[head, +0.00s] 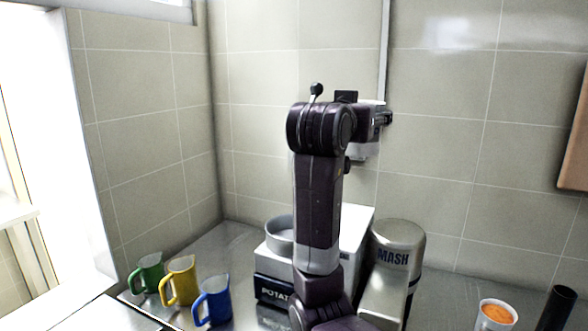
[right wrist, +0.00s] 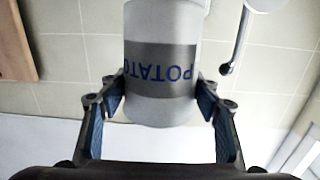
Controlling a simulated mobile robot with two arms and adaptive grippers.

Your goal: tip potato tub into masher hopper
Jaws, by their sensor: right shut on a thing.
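My right arm rises through the middle of the head view and hides part of the scene. In the right wrist view my right gripper (right wrist: 158,98) is shut on the white potato tub (right wrist: 160,108), a finger on each side. Its grey band reads POTATO, upside down in that picture. In the head view a small pale part of the tub (head: 361,151) shows behind my wrist, high above the counter. The white masher (head: 345,232) stands below, with a round grey hopper (head: 279,238) on top, partly hidden by my arm. My left gripper is not in view.
A metal MASH canister (head: 398,243) stands right of the masher. Green (head: 148,272), yellow (head: 181,281) and blue (head: 212,302) jugs stand at the left. A white cup of orange food (head: 497,314) and a dark cylinder (head: 556,308) are at the right. The tiled wall is close behind.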

